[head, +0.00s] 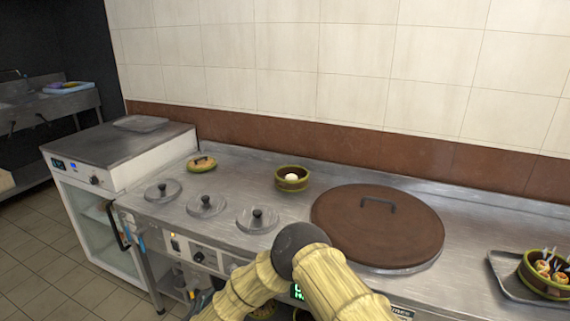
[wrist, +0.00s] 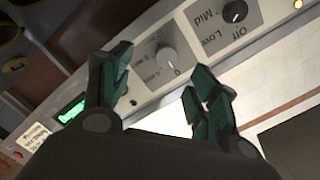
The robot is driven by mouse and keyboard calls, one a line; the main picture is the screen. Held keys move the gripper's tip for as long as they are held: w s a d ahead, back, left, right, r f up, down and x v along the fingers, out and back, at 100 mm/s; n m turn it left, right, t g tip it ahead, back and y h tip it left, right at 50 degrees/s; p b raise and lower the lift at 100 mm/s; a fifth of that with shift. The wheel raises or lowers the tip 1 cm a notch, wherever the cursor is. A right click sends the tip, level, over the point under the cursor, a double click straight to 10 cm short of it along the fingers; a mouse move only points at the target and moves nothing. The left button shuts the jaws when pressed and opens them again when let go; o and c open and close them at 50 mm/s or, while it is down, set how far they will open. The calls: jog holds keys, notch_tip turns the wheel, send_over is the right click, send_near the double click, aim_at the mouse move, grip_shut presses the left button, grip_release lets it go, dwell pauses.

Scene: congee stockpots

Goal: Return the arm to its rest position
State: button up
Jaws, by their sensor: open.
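My arm (head: 300,270) shows at the bottom middle of the head view, with yellowish sleeved links and a dark round joint in front of the counter's edge. My gripper itself is hidden in the head view. In the wrist view my gripper (wrist: 155,98) is open, with two dark green fingers spread apart and nothing between them. Behind the fingers is a control panel (wrist: 190,45) with a knob (wrist: 166,60) marked with settings and a second, dark knob (wrist: 235,11). I cannot tell whether the fingers touch the panel.
A tray (head: 510,285) with a filled bowl (head: 548,275) stands at right. Tiled floor (head: 75,255) is clear at left.

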jog(key=s+d+f+n+g+y+p, duration=0.15)
jog(key=s+d+f+n, duration=0.25)
jog(key=d, duration=0.5)
jog(key=s+d+f+n+g+y+p, duration=0.1)
jog(key=s+d+f+n+g+y, duration=0.25)
jog(key=d, duration=0.45)
jog(key=s+d+f+n+g+y+p, duration=0.1)
jog(key=s+d+f+n+g+p, duration=0.2)
jog(key=d, duration=0.6)
jog(key=s+d+r+n+g, duration=0.1)
jog(key=s+d+g, duration=0.3)
jog(key=s+d, duration=0.7)
jog(key=s+d+r+n+g+h+p, duration=0.1)
jog(key=s+d+r+g, duration=0.2)
jog(key=s+d, duration=0.8)
jog(key=s+g, duration=0.1)
jog(key=s, duration=0.4)
jog(key=shift+d+r+n, duration=0.2)
jog(key=shift+r+n, duration=0.15)
